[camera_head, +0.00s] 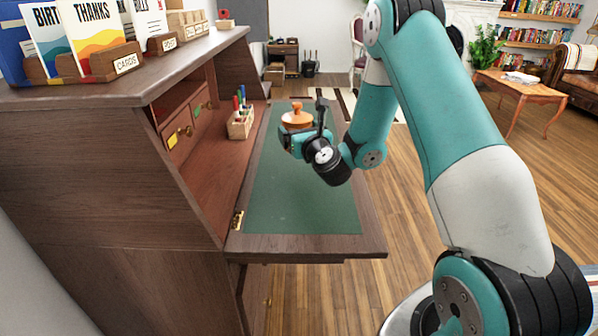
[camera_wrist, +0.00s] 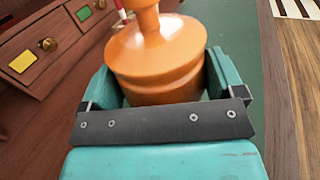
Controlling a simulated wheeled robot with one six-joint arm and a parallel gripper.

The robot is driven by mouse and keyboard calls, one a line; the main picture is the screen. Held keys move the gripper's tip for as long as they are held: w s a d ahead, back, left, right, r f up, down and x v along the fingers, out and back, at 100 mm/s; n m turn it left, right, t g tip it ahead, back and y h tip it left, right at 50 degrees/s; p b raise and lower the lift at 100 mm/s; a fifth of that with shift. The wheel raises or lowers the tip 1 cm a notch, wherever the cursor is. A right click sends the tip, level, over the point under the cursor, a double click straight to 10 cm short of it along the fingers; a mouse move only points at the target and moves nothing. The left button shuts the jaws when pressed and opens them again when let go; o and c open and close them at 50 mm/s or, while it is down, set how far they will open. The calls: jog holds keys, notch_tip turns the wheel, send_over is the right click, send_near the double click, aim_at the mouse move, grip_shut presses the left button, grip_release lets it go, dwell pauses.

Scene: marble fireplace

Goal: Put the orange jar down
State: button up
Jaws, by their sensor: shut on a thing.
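The orange jar (camera_wrist: 155,55) fills the top middle of the wrist view, with a rounded knob on its lid and ridges around its body. My gripper (camera_wrist: 165,85) is shut on it, one teal finger on each side. In the head view the jar (camera_head: 297,117) shows over the far part of the desk's green writing surface (camera_head: 300,200), upright, with my gripper (camera_head: 300,133) around it. Its base is hidden by my gripper, so I cannot tell whether it touches the surface.
A wooden holder with pens (camera_head: 240,124) stands left of the jar, near the small drawers (camera_head: 185,130). Card holders (camera_head: 110,62) stand on the desk's top. The near part of the green surface is clear. The fold-down leaf's front edge (camera_head: 310,247) drops off to the floor.

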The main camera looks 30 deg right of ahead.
jog(key=shift+f+b, duration=2.55)
jog(key=shift+f, duration=0.65)
jog(key=shift+f, duration=0.1)
jog(key=shift+f, duration=0.15)
jog(key=o, duration=0.9)
jog(key=shift+c, duration=0.2)
jog(key=shift+r, duration=0.2)
